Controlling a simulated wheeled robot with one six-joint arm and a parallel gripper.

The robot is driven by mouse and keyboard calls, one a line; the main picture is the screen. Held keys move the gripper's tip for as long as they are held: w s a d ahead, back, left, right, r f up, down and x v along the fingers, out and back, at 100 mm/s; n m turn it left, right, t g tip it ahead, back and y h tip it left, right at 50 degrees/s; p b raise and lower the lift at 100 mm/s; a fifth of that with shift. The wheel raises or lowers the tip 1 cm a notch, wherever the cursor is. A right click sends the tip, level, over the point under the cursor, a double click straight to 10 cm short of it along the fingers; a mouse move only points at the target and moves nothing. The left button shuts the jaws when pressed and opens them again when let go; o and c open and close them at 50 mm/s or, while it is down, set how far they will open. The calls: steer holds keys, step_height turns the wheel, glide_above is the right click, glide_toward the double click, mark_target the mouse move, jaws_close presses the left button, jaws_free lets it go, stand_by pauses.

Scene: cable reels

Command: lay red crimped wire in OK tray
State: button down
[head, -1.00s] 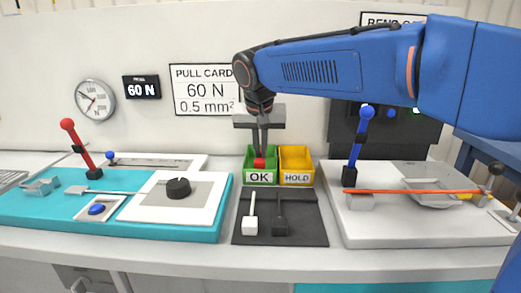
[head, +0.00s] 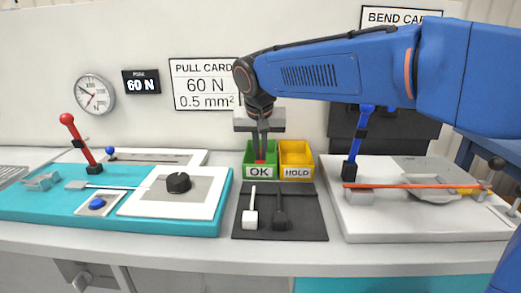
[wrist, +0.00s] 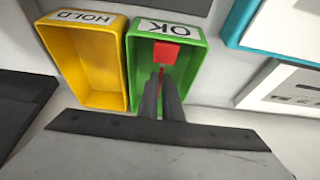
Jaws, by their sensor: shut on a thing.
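The red crimped wire (wrist: 165,54) shows as a red block with a thin red strand running back between my fingers. My gripper (wrist: 163,88) is shut on it, and the wire is over or inside the green OK tray (wrist: 196,62). In the head view the gripper (head: 262,158) points down into the OK tray (head: 260,172), with the red block just behind the tray's label. I cannot tell whether the block touches the tray floor. The fingers hide part of the strand.
The yellow HOLD tray (head: 297,172) stands right beside the OK tray. A dark mat (head: 307,230) with a white and a black connector lies in front. The teal pull tester (head: 60,208) is at left, the bend fixture (head: 400,229) at right.

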steer(key=shift+f, duration=0.55)
steer(key=c, duration=1.9)
jaws_free()
steer(key=shift+o, duration=0.2)
steer(key=w+r+v, duration=0.1)
steer(key=w+v, duration=0.1)
steer(key=v, duration=1.1)
steer(key=w+v, duration=0.2)
steer(key=v, duration=1.2)
steer(key=shift+r, duration=0.65)
steer(key=shift+s+d, duration=0.15)
